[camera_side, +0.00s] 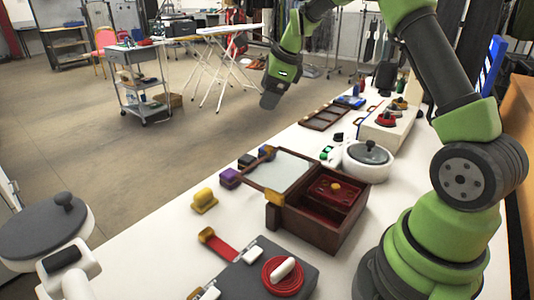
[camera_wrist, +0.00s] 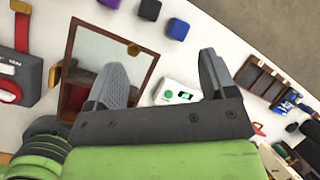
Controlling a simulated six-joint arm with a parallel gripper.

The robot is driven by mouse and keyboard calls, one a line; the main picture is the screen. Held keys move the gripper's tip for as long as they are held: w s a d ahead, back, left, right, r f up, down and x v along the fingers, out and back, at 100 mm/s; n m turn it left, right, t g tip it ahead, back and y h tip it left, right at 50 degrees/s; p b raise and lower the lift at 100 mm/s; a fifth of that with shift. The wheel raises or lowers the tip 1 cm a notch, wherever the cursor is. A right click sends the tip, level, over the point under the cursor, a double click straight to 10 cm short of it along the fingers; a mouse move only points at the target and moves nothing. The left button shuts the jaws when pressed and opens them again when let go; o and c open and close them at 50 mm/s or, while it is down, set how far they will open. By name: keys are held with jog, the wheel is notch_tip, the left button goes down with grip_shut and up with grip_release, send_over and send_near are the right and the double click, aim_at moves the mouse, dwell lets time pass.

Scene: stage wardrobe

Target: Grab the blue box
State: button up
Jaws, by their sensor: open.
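A small blue box (camera_wrist: 177,29) lies on the white table in the wrist view, at the end of a short row with a black block (camera_wrist: 149,10) and a purple block (camera_wrist: 108,2). In the side view the blue box (camera_side: 261,154) shows small and dark behind the open wooden case. My gripper (camera_wrist: 164,66) is open and empty, its two fingers spread apart. The blue box appears beyond the fingertips, between their lines. In the side view my gripper (camera_side: 270,98) hangs well above the table's far edge, apart from the box.
An open wooden case (camera_side: 316,230) with a mirrored lid stands near the blue box. A yellow block (camera_side: 204,200), a white lidded pot (camera_side: 363,165) and a compartment tray (camera_side: 325,117) are also on the table. A white device (camera_wrist: 177,94) shows between my fingers.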

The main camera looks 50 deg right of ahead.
jog(key=shift+w+d+f+m+g, duration=0.1)
jog(key=shift+w+d+f+m, duration=0.85)
jog(key=shift+f, duration=2.35)
jog(key=shift+w+d+f+m+g, duration=0.1)
jog(key=shift+w+d+f+m, duration=0.9)
jog(key=shift+f, duration=2.25)
jog(key=shift+w+d+f+m+g, duration=0.1)
jog(key=shift+w+d+f+m, duration=0.4)
jog(key=shift+d+f+m, duration=1.85)
jog(key=shift+a+f+n, duration=0.8)
jog(key=shift+a+f, duration=0.15)
jog(key=shift+a, duration=0.15)
jog(key=c, duration=1)
